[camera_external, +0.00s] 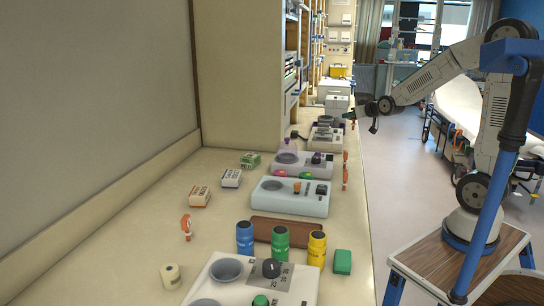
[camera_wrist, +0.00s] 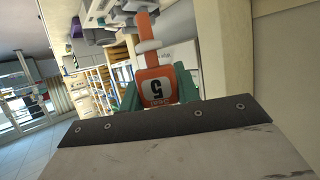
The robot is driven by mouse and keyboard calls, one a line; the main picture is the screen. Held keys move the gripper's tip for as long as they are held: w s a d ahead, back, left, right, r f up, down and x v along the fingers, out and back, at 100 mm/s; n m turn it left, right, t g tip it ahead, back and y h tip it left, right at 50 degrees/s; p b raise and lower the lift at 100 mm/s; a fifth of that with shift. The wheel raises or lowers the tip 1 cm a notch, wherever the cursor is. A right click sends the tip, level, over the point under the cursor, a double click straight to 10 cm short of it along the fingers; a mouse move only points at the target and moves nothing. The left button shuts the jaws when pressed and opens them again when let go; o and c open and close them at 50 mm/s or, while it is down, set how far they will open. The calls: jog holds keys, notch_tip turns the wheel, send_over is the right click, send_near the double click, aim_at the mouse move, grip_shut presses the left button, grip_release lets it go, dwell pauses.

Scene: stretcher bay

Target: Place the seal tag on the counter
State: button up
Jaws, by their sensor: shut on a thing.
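The seal tag (camera_wrist: 157,86) is orange with a pale panel marked 5. In the wrist view it sits between the green fingers of my gripper (camera_wrist: 155,97), which is shut on it. In the external view my gripper (camera_external: 351,115) is at the far right edge of the long beige counter (camera_external: 140,250), above or beside it; I cannot tell the exact gap. The tag shows there only as a tiny orange spot, too small to make out.
Grey-white devices line the counter, including a near one with knobs (camera_external: 240,280) and a middle one (camera_external: 290,197). Blue (camera_external: 245,238), green (camera_external: 280,243) and yellow (camera_external: 317,248) containers stand between them. Small boxes (camera_external: 199,196) lie left. Bare counter shows at near left.

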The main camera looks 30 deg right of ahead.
jog(key=w+a+f+m+h, duration=0.2)
jog(key=w, duration=0.8)
jog(key=w+a+f+m+g+h, duration=0.1)
jog(key=w+a+f+h, duration=0.1)
jog(key=w, duration=0.7)
jog(key=w+a+f+m+h, duration=0.2)
jog(key=w, duration=0.8)
jog(key=shift+y, duration=0.3)
jog(key=shift+f, duration=4.9)
